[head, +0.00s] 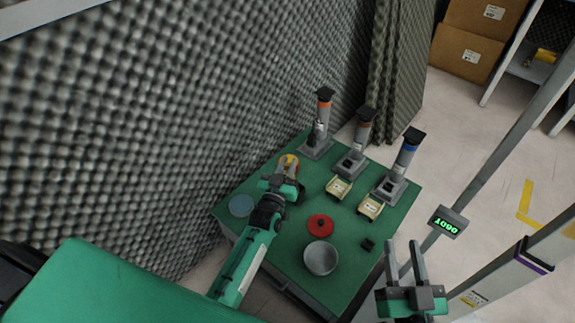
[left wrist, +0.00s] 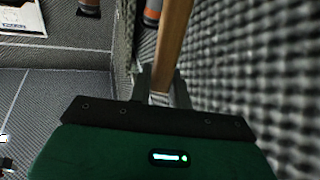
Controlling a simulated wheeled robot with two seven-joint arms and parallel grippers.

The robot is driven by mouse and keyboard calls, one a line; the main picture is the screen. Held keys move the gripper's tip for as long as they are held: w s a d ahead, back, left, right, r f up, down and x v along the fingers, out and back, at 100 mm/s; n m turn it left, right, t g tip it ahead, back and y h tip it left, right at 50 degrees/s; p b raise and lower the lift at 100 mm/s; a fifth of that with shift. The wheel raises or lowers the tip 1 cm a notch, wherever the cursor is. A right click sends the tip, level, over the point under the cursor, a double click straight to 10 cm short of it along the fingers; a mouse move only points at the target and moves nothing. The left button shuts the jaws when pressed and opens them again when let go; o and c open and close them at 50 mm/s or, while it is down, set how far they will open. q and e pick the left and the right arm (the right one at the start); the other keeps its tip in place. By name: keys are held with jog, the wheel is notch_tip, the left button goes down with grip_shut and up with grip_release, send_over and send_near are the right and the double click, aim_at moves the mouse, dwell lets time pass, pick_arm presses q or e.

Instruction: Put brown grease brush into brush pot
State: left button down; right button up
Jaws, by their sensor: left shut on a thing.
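My left gripper (head: 284,180) is over the back left part of the green table, shut on a wooden brown handle (left wrist: 172,45), which I take for the grease brush. In the left wrist view the handle runs up from between the fingers and leaves the top edge; the bristles do not show. A grey round open vessel (head: 321,258), possibly the brush pot, stands near the table's front, apart from the left gripper. My right gripper (head: 405,252) is open and empty, off the table's right front side.
Three grey stands with orange (head: 318,130), brown (head: 358,145) and blue (head: 402,170) bands line the back right. Two yellowish bins (head: 339,187) (head: 371,207) stand before them. Foam wall (head: 180,120) borders the left.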

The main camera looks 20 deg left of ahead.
dwell(0.4)
pick_arm(q)
jog(key=c, duration=1.2)
grip_release()
jog(key=shift+s, duration=0.6)
jog(key=s+f+p, duration=0.2)
jog(key=s, duration=1)
jog(key=shift+s, duration=0.25)
pick_arm(e)
jog(key=s+a+f+g, duration=0.1)
jog(key=s+f+g, duration=0.3)
jog(key=f, duration=0.5)
jog(key=shift+a+g+h, duration=0.3)
jog(key=shift+a+g, duration=0.1)
jog(key=shift+g, duration=0.6)
pick_arm(q)
jog(key=shift+d, duration=0.1)
pick_arm(e)
jog(key=shift+s+r, duration=0.1)
